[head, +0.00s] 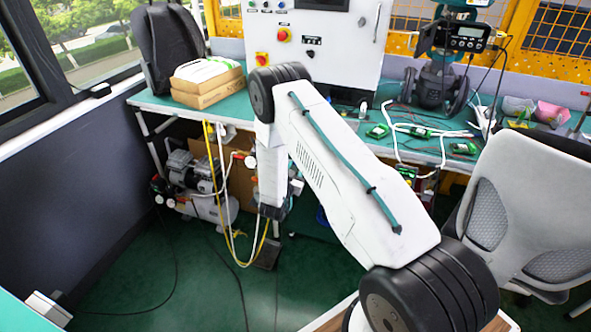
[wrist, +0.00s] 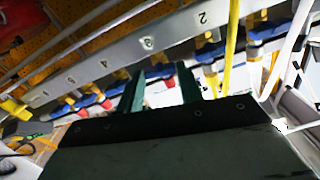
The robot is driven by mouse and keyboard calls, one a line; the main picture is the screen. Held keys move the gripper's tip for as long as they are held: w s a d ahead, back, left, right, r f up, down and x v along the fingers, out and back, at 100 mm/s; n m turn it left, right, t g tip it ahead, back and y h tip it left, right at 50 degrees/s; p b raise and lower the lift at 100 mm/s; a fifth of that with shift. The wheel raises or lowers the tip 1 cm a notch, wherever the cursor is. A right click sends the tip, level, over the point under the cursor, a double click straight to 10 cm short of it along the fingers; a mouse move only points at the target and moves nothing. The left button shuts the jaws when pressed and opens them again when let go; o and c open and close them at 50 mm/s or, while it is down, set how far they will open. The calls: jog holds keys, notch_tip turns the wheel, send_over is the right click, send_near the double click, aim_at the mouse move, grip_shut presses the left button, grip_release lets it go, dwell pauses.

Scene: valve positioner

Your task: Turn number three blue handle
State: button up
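In the wrist view a grey bar (wrist: 122,54) carries the numbers 2 to 6, seen tilted, with the number 3 (wrist: 147,43) near the middle. Valves with blue handles run along the bar's lower side. A blue handle (wrist: 160,72) by the number 3 shows partly between and behind my fingers; the rest is hidden. My gripper (wrist: 163,84) has two dark green fingers spread apart, with a bright gap between them. I cannot tell whether they touch the handle. In the head view the handles cannot be made out; my gripper (head: 272,212) hangs low in front of the bench.
A yellow hose (wrist: 232,45) and white hoses cross beside the fingers. In the head view, yellow and white hoses (head: 226,240) hang left of the gripper, near a compressor (head: 200,178). A grey chair (head: 525,205) stands right. The green floor at left is mostly clear.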

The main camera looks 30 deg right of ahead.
jog(key=m, duration=0.3)
jog(key=shift+m, duration=0.4)
jog(key=m, duration=0.4)
jog(key=shift+m, duration=0.3)
jog(key=m, duration=0.3)
jog(key=shift+m, duration=2.1)
jog(key=o, duration=0.7)
